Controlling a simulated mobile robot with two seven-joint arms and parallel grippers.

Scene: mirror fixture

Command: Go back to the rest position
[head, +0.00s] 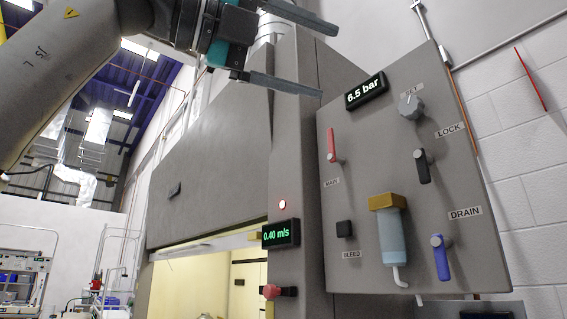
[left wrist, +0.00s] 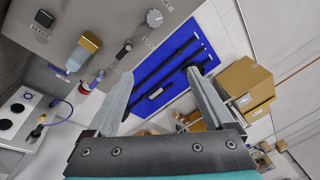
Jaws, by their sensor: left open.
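My left gripper (head: 329,61) is open and empty at the top of the head view. Its two fingers point right, in front of the upper left of the grey control panel (head: 345,270). In the left wrist view the open fingers (left wrist: 157,72) have nothing between them, with a blue board behind. The panel carries a "6.5 bar" display (head: 365,91), a red MAIN lever (head: 331,145), a grey knob (head: 410,105), a black LOCK lever (head: 423,167), a blue DRAIN lever (head: 440,259) and a black BLEED button (head: 344,229). My right gripper is not in view.
A grey cabinet (head: 215,180) with a "0.40 m/s" display (head: 281,234) stands left of the panel. A red knob (head: 271,291) sits below the display. The left wrist view shows a blue board (left wrist: 185,52) and cardboard boxes (left wrist: 243,78). A white brick wall (head: 515,150) is at right.

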